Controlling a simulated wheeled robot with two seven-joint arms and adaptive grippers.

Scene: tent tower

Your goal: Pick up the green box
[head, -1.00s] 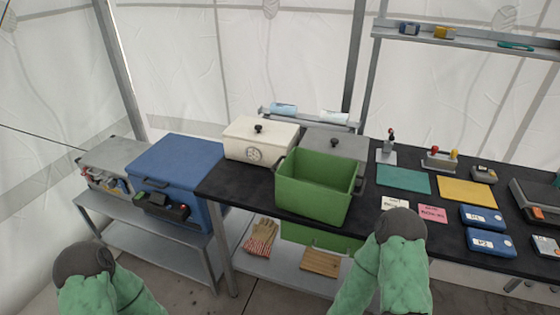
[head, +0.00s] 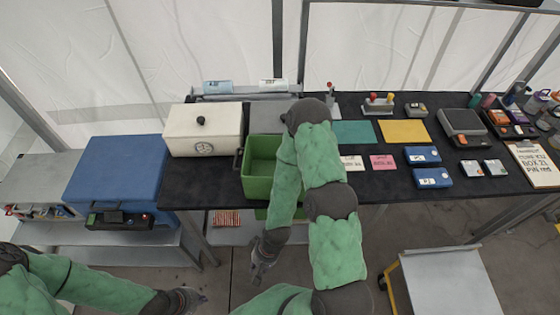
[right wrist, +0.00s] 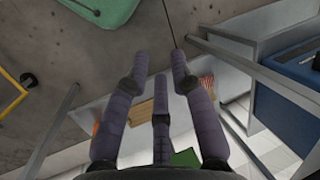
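The green box (head: 262,165) is an open-topped bin on the black tabletop, right of the cream cooler. My right arm passes in front of its right part and hides it. A second green piece (head: 262,213) shows on the shelf under the table, mostly hidden; a green patch also shows in the right wrist view (right wrist: 185,158). My right gripper (head: 261,264) hangs low in front of the table, apart from the box. Its fingers are spread and empty in the right wrist view (right wrist: 160,62). My left gripper (head: 188,300) is low at the bottom left, its fingers too small to read.
The cream cooler (head: 204,130) stands close to the bin's left. A blue cooler (head: 118,172) sits on a lower bench at left. Mats, labels and blue cases (head: 422,155) lie on the table to the right. A grey-topped cart (head: 450,285) stands at the lower right.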

